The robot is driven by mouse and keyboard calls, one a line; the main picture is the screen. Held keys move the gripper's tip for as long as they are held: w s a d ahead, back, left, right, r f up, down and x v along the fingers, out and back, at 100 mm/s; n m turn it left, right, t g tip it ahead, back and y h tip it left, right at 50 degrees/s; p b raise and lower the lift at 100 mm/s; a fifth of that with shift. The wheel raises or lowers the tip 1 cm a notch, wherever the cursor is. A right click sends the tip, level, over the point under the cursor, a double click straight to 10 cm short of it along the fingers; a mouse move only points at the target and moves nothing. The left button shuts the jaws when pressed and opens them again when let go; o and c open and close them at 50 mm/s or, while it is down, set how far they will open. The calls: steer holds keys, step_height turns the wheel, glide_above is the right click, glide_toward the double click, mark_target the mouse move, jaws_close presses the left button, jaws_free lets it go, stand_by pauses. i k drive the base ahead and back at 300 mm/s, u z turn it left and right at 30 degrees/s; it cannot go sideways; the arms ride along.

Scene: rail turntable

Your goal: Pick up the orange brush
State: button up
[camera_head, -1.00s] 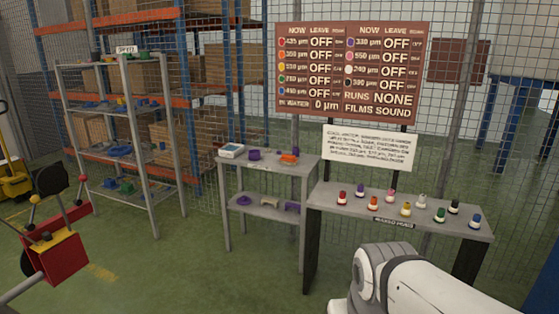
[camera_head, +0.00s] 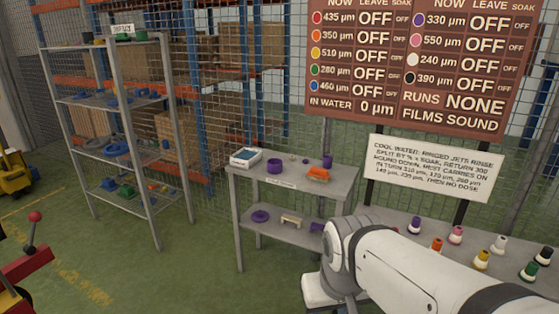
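The orange brush (camera_head: 318,174) appears to be the small orange item on the top shelf of the grey two-level stand (camera_head: 238,176), near its right side. It looks like an orange block with a paler part below, but it is too small to make out fully. My white arm reaches in from the lower right, in front of the stand's lower right part. The end of my arm is at the bottom middle; no gripper fingers can be made out.
A purple cup (camera_head: 274,166), a white-and-blue box (camera_head: 246,156) and a purple cylinder (camera_head: 327,161) share the top shelf. A bench with several coloured bottles (camera_head: 482,260) is at right. A tall shelf rack (camera_head: 120,103) stands left. Green floor is open in front.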

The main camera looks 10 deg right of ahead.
mark_target(320, 176)
steer(key=z, duration=0.15)
steer(key=i, duration=1.9)
steer(key=z, duration=0.45)
